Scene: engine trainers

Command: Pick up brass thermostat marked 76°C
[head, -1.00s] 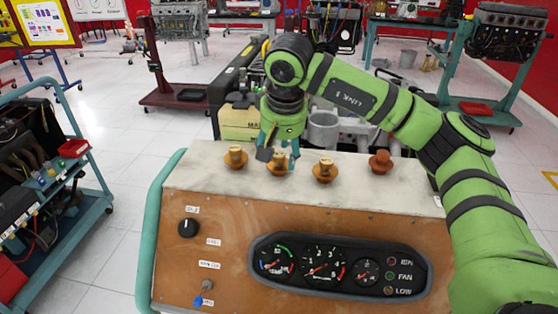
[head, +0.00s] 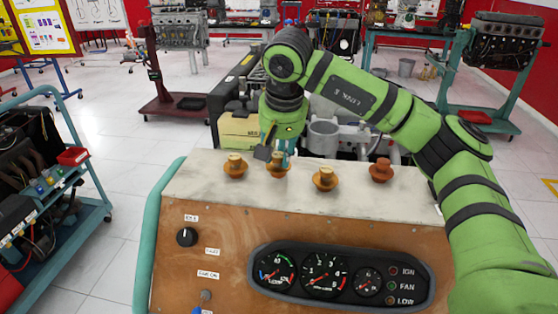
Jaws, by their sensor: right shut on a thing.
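Three brass thermostats and a darker, reddish one stand in a row on the pale top of the control panel box. The left brass thermostat (head: 235,166) and the right brass thermostat (head: 325,179) stand clear of the gripper. The middle brass thermostat (head: 278,171) is under my right gripper (head: 277,156), which points down and is shut on it. The reddish thermostat (head: 381,170) is at the right end. The 76°C marking is too small to read on any of them. My left gripper is not in view.
The panel top (head: 200,183) is bare around the row. Its front has a gauge cluster (head: 338,275) and a black knob (head: 187,236). An engine (head: 345,135) stands close behind, a teal cart (head: 85,225) to the left.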

